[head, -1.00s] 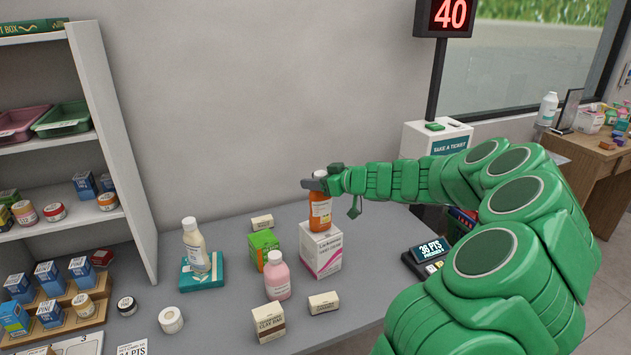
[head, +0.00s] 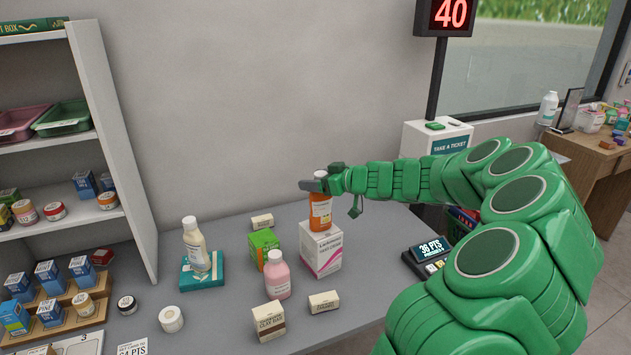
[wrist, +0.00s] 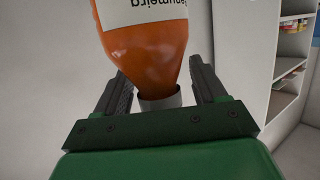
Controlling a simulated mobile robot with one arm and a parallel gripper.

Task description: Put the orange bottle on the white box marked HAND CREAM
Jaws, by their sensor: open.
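The orange bottle (head: 320,211) stands upright on the white and pink box (head: 321,250) marked HAND CREAM in the head view. My gripper (head: 311,186) is at the bottle's top, its fingers level with the cap. In the wrist view the orange bottle (wrist: 145,50) fills the upper middle, with its pale cap between the two fingers of my gripper (wrist: 165,85). The fingers are spread, with a gap visible on the right side of the cap. The bottle's base on the box is partly hard to make out.
A pink bottle (head: 277,275), a green box (head: 263,246) and small cartons stand left of and before the white box. A cream bottle (head: 196,246) stands on a teal box (head: 202,272). A card terminal (head: 429,252) is to the right. The wall is behind.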

